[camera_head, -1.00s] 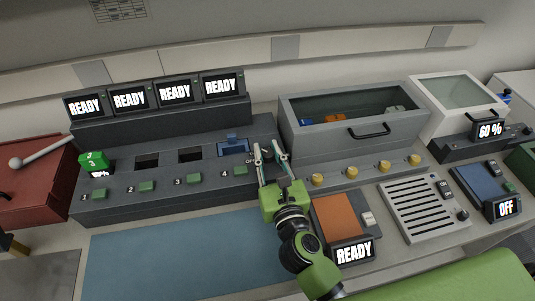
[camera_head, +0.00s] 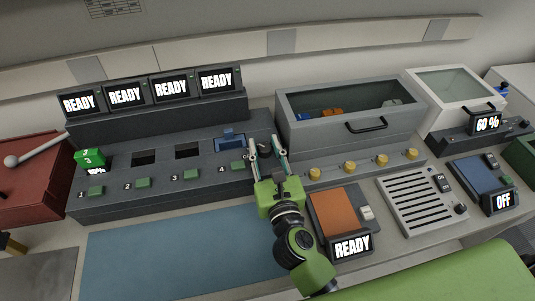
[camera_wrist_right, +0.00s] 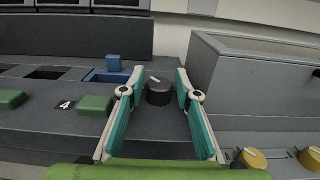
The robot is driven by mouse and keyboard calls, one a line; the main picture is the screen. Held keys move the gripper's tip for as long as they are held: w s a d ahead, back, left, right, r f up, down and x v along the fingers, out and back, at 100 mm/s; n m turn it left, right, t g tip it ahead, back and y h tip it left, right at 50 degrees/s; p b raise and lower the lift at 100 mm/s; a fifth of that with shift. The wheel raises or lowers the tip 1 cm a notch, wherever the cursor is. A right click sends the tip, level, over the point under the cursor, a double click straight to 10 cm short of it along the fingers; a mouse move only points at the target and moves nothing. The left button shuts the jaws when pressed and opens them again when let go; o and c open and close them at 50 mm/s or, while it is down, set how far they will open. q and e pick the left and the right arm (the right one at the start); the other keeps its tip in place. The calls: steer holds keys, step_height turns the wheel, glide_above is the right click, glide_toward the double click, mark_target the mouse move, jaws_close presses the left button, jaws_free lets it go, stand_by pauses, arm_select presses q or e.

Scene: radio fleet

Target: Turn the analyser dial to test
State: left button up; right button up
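A black round dial (camera_wrist_right: 158,94) with a pale pointer line shows in the right wrist view, on the dark grey console (camera_wrist_right: 60,130) to the right of the key marked 4. The pointer slants towards the upper left. My right gripper (camera_wrist_right: 160,80) is open, with its teal fingers on either side of the dial and a gap to it on both sides. I cannot tell how far down they reach. My left gripper is out of view.
Four-slot console screens read READY (camera_head: 173,88). A blue block (camera_head: 232,140) sits in slot 4 and a green one (camera_head: 90,158) at slot 1. A grey glass-topped bin (camera_head: 295,132) and yellow knobs (camera_head: 349,167) lie right. An orange panel (camera_head: 337,215) is in front.

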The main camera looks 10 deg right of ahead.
steer(key=s, duration=1.2)
steer(key=shift+w, duration=0.1)
